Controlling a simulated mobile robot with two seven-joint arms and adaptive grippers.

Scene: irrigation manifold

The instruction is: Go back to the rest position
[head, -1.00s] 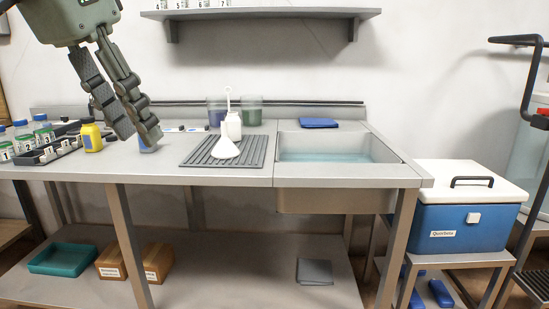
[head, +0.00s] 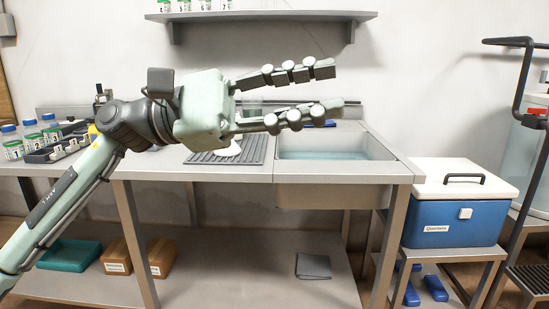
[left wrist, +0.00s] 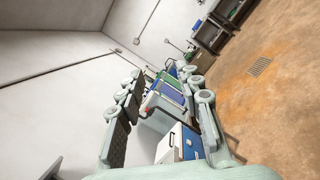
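My left gripper (head: 338,86) is raised in front of the workbench in the head view, its fingers pointing right. The two fingers are spread apart with nothing between them, so it is open and empty. The same gripper shows in the left wrist view (left wrist: 170,98), with the room beyond its fingers. It hangs in the air, apart from the bench, and hides part of the bench top and the things at the back of it. My right gripper is in neither view.
The workbench has a grey drying mat (head: 258,150) and a sink (head: 335,147) with water. Numbered bottles (head: 32,137) stand at the left. A shelf (head: 265,16) hangs above. A blue cooler (head: 455,212) with a white lid stands at the right.

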